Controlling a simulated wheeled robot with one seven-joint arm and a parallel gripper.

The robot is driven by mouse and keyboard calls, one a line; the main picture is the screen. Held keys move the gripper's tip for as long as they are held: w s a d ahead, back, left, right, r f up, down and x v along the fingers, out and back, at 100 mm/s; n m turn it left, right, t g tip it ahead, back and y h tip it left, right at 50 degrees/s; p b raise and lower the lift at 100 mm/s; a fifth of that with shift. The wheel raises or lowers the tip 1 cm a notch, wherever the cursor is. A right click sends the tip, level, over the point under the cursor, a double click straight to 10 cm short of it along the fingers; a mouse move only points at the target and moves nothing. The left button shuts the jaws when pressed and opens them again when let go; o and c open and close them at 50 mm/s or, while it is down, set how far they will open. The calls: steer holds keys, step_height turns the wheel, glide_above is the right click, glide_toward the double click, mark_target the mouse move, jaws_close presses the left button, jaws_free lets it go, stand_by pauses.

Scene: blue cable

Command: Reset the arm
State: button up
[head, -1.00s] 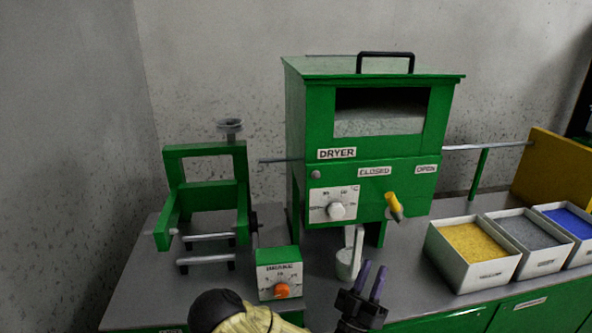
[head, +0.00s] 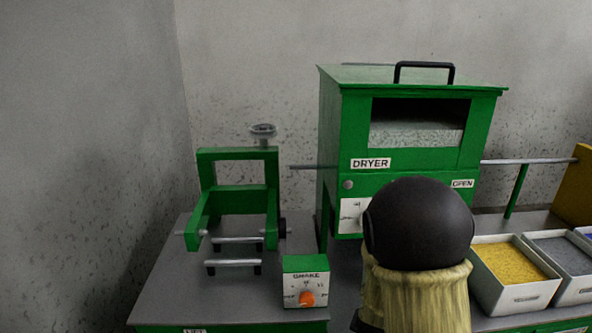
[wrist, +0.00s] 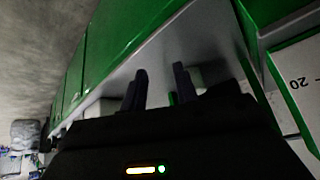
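My gripper (wrist: 161,84) shows in the wrist view with its two dark fingers standing apart. No object is visible between them, so it looks open and empty. The gripper does not show in the head view. There my arm, with a black rounded joint and a yellowish sleeve, rises at the lower right in front of the green dryer (head: 340,120). It hides part of the dryer's dial, its CLOSED label and its yellow lever, and also the small cup on the bench.
A green frame with rollers (head: 237,190) and a green control box with an orange knob (head: 306,284) stand on the grey bench (head: 185,290). A white tray of yellow grains (head: 517,297) and a tray of grey grains (head: 580,285) lie at right. Green cabinet fronts (wrist: 125,30) fill much of the wrist view.

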steer(key=s+a+r+n+g+y+p, duration=0.1)
steer(key=s+a+r+n+g, duration=0.15)
steer(key=s+r, duration=0.3)
steer(key=s+a+r+n+g+y, duration=0.1)
steer(key=s+r+n+y, duration=0.1)
steer(key=s+r+n, duration=0.3)
step_height(320, 180, up, 19)
steer(key=s+m+p, duration=0.1)
steer(key=p, duration=1.9)
steer(key=shift+a, duration=0.2)
steer(key=shift+m, duration=0.25)
